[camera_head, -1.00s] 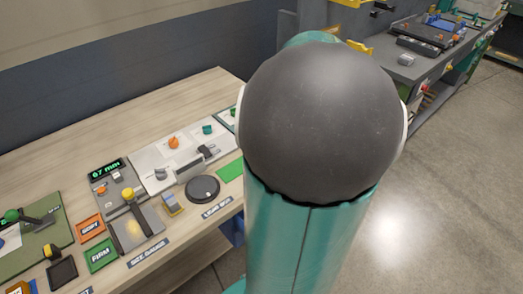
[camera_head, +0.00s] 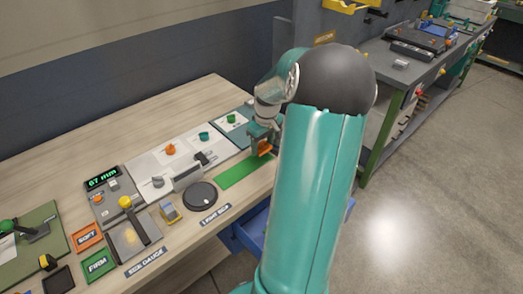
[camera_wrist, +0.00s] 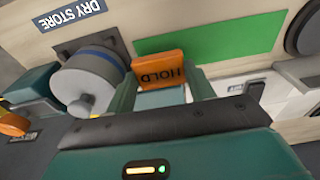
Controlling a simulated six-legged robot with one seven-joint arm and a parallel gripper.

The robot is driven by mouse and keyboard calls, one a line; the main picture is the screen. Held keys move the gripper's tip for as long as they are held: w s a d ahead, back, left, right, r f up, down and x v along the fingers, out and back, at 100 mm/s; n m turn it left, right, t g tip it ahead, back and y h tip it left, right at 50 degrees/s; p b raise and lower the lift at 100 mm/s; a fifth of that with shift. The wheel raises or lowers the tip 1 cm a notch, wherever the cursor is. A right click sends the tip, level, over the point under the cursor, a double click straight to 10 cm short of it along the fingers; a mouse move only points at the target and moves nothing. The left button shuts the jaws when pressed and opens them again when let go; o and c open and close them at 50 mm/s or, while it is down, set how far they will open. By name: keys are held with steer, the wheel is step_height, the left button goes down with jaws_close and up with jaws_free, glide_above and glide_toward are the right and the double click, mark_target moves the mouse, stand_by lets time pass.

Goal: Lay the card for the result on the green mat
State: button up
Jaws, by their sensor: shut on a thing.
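My gripper (camera_head: 262,138) is over the bench, close to the far right end of the green mat (camera_head: 238,171). In the wrist view, my gripper's two fingers (camera_wrist: 161,82) are shut on an orange card marked HOLD (camera_wrist: 158,66). The orange card also shows in the head view (camera_head: 265,149), below the fingers. In the wrist view, the flat, bare green mat (camera_wrist: 225,38) lies beyond the card, and the card's top overlaps its near left part in the picture. I cannot tell the height of the card above the bench.
A size gauge display (camera_head: 102,178) reads 67 mm. An orange SOFT card (camera_head: 86,237) and a green FIRM card (camera_head: 98,264) lie at left. A black round plate (camera_head: 200,196) is beside the mat. A grey-blue cylinder (camera_wrist: 90,75) stands near my gripper by the DRY STORE label (camera_wrist: 72,15).

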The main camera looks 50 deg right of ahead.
mark_target(262, 146)
steer(key=shift+w+f, duration=0.15)
steer(key=shift+f, duration=0.1)
steer(key=shift+w+d+f, duration=0.1)
steer(key=shift+w+f, duration=0.05)
steer(key=shift+f, duration=1.5)
steer(key=shift+f, duration=0.1)
steer(key=o, duration=0.7)
steer(key=shift+c, duration=0.2)
